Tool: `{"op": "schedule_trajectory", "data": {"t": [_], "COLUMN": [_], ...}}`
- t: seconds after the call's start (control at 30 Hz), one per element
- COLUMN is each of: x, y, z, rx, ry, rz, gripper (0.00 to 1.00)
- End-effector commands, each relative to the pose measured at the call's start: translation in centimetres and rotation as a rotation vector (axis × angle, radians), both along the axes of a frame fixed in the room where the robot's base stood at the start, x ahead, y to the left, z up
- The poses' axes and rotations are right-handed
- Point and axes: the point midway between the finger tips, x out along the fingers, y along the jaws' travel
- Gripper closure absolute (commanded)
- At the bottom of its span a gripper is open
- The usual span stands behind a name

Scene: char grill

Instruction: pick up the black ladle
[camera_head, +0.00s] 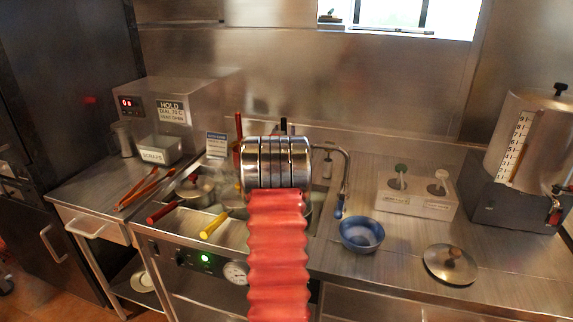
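A short black upright tip (284,125), perhaps the handle of the black ladle, shows just above the metal end of my arm. The rest of it is hidden behind that metal end, so I cannot tell what it stands in. My gripper (277,163) is seen from behind as a ringed metal end on a red ribbed sleeve. It is over the sunken counter section with the pots. Its fingers are hidden, so I cannot tell whether they are open or touch anything.
A red upright handle (238,127) stands left of my gripper. Red (164,212) and yellow (214,225) handles stick out toward the front. A curved metal pipe (346,165), a blue bowl (361,233), a pump stand (417,199) and a lid (450,264) are at right. Red tongs (140,187) lie left.

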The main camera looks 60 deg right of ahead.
Motion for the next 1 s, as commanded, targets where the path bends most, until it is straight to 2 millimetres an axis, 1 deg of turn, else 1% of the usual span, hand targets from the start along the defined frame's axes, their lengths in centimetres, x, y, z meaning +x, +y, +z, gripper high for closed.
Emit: {"op": "schedule_trajectory", "data": {"t": [0.03,0.07,0.57,1.0], "x": [0.01,0.02,0.02,0.03], "y": [0.01,0.02,0.02,0.02], "z": [0.01,0.01,0.0,0.08], "rx": [0.0,0.0,0.0,-0.001], "ry": [0.0,0.0,0.0,0.0], "rz": [0.0,0.0,0.0,0.0], "gripper": [0.63,0.66,1.0,1.0]}}
